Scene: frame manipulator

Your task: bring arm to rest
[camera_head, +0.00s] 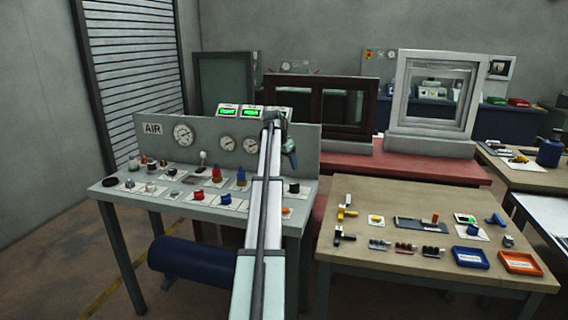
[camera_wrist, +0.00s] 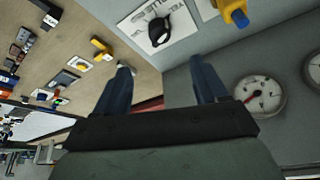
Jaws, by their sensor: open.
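My arm reaches forward from the bottom of the head view, and my gripper (camera_head: 291,160) is at its far end, in front of the right part of the grey gauge panel (camera_head: 178,118). In the wrist view my gripper's two blue fingers (camera_wrist: 162,72) stand apart with nothing between them. The gripper is open and empty. It hangs above the right part of the grey control bench (camera_head: 125,195). My arm hides part of the bench and panel in the head view.
A wooden table (camera_head: 365,262) with small parts, a blue tray (camera_head: 471,257) and an orange tray (camera_head: 521,262) stands at the right. Window frames, one dark red (camera_head: 318,104) and one white (camera_head: 400,105), stand behind. A black knob (camera_wrist: 158,30) and a gauge (camera_wrist: 259,97) are near the gripper.

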